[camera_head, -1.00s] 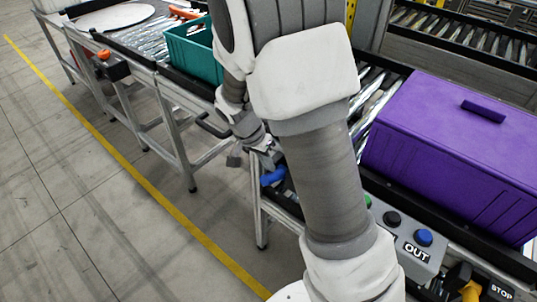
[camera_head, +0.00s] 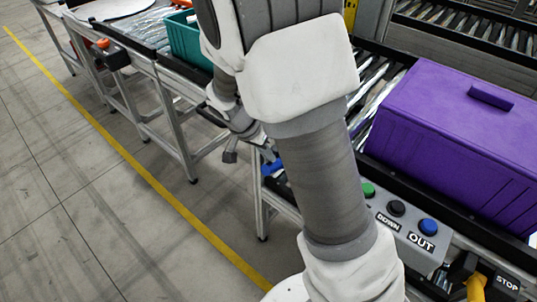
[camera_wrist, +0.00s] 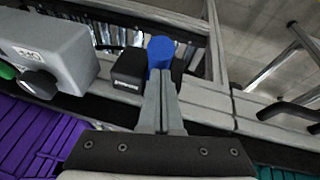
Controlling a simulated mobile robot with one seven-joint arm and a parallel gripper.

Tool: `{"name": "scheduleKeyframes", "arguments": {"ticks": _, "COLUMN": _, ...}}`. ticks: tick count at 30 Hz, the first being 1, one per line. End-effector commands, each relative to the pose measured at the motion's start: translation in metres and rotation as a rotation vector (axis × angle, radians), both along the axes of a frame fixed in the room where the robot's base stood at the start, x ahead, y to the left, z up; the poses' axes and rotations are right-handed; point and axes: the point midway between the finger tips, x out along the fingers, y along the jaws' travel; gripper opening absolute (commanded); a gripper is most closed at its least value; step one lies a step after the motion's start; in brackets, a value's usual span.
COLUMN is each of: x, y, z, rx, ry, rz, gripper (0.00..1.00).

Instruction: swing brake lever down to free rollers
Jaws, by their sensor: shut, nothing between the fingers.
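The brake lever shows as a blue grip (camera_wrist: 160,52) beside a black labelled block (camera_wrist: 128,72) on the conveyor's side rail in the wrist view. In the head view the blue grip (camera_head: 271,168) sticks out at the rail's near left end, partly hidden behind my arm. My gripper (camera_wrist: 161,76) is shut and empty, its fingertips at the lower edge of the blue grip in the wrist view. I cannot tell whether they touch it. In the head view the gripper (camera_head: 266,152) is small, just above the grip. The rollers (camera_head: 372,88) are partly hidden.
A purple crate (camera_head: 440,120) sits on the conveyor at right. A grey control box (camera_head: 408,232) with green, black and blue buttons is on its front rail. A teal bin (camera_head: 187,42) stands on the left conveyor. The floor (camera_head: 90,200) at left is clear.

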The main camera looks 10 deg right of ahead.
Motion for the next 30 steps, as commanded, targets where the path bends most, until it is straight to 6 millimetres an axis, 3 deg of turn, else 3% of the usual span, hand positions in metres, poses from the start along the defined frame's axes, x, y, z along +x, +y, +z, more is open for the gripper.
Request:
{"name": "scheduleKeyframes", "arguments": {"ticks": 18, "x": -0.013, "y": 0.018, "z": -0.034, "rx": -0.038, "ry": -0.029, "rz": 0.002, "gripper": 0.0}}
{"name": "scheduleKeyframes", "arguments": {"ticks": 27, "x": -0.019, "y": 0.028, "z": -0.058, "rx": -0.252, "ry": -0.183, "rz": 0.006, "gripper": 0.0}}
{"name": "scheduleKeyframes", "arguments": {"ticks": 30, "x": -0.02, "y": 0.027, "z": -0.062, "rx": -0.244, "ry": -0.181, "rz": -0.002, "gripper": 0.0}}
